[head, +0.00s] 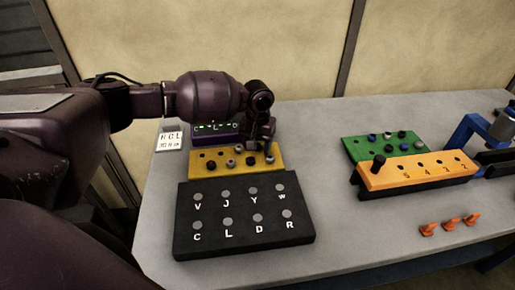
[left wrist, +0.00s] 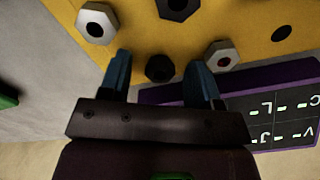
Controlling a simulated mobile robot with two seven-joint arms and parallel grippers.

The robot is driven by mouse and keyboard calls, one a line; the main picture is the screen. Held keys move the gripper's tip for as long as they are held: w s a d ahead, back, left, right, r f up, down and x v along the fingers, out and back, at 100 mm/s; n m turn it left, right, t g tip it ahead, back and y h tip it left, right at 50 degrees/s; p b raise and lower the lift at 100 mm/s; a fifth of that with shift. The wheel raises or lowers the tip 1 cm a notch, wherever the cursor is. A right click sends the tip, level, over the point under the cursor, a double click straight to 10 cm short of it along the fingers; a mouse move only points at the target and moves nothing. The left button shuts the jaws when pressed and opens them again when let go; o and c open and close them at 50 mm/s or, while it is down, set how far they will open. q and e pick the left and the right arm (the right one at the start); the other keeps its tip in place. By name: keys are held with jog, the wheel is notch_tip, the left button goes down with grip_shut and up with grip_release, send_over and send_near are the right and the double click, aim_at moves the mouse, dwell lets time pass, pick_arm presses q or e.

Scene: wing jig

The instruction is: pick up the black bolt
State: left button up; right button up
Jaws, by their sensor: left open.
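A black hexagonal bolt (left wrist: 160,68) sits in the yellow block (left wrist: 265,18), between the two fingers of my left gripper (left wrist: 160,58) in the left wrist view. The fingers are open, one on each side of it, with a gap to each. In the head view my left gripper (head: 262,138) is over the back edge of the yellow block (head: 220,178) and hides part of that row. Another black bolt (left wrist: 177,7) and two silver ones (left wrist: 96,24) (left wrist: 221,55) stand close by.
A black lettered board (head: 243,240) lies in front of the yellow block, and a purple lettered panel (head: 202,139) behind it. An orange block (head: 415,172), a green block (head: 357,150) and small orange pieces (head: 449,224) are to the right. The mid-table is clear.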

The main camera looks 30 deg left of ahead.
pick_arm(q)
jog(key=c, duration=1)
pick_arm(e)
jog(key=shift+s+f, duration=0.1)
jog(key=shift+s, duration=0.15)
pick_arm(q)
jog(key=shift+r, duration=0.15)
pick_arm(e)
jog(key=shift+s+d, duration=0.1)
pick_arm(q)
notch_tip(320, 180, up, 20)
jog(key=p, duration=0.2)
pick_arm(e)
jog(key=shift+w+r, duration=0.2)
jog(key=shift+r, duration=1.1)
